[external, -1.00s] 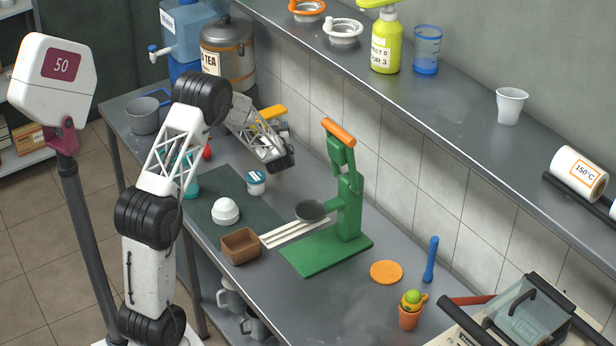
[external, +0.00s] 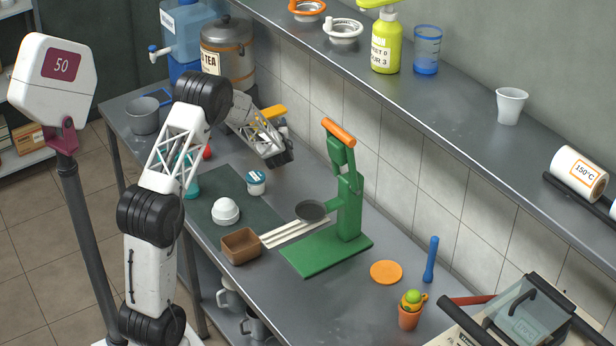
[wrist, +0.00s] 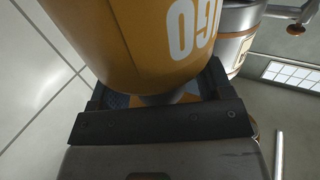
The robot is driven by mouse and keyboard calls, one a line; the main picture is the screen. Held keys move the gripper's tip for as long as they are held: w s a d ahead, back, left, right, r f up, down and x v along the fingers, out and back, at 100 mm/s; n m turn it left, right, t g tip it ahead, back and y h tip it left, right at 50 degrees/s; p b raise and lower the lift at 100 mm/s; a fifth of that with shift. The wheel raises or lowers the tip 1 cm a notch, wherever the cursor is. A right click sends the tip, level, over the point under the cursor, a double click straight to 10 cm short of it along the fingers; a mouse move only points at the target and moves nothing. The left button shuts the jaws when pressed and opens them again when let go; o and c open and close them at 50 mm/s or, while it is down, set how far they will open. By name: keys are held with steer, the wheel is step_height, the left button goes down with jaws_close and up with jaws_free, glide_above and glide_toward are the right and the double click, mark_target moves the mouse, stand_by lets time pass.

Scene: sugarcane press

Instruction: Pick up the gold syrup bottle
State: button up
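The gold bottle (wrist: 140,40) with white digits fills the upper middle of the wrist view, very close to my gripper (wrist: 160,97). The fingers stand apart on either side of the narrow grey part below the gold body. I see no clear contact with it, and the dark bar across the gripper hides part of this area. In the external view my gripper (external: 280,158) points down over the rear of the bench. A yellow-gold piece (external: 273,113) shows just behind it; the rest is hidden by my arm.
The tea urn (external: 228,50) stands behind my gripper near the wall. A small white tub with a blue lid (external: 256,183) is close in front. The green press (external: 345,205) stands to the right. The wall shelf (external: 460,125) runs along the tiled wall.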

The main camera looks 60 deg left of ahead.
mark_target(267, 113)
jaws_close()
steer(key=shift+f, duration=0.15)
stand_by(0.4)
steer(key=shift+s, duration=0.2)
steer(key=shift+s+r, duration=0.1)
steer(key=shift+r, duration=0.25)
step_height(267, 113, up, 7)
steer(key=shift+f, duration=0.15)
steer(key=shift+s, duration=0.75)
steer(key=s, duration=1.7)
steer(key=shift+s, duration=0.4)
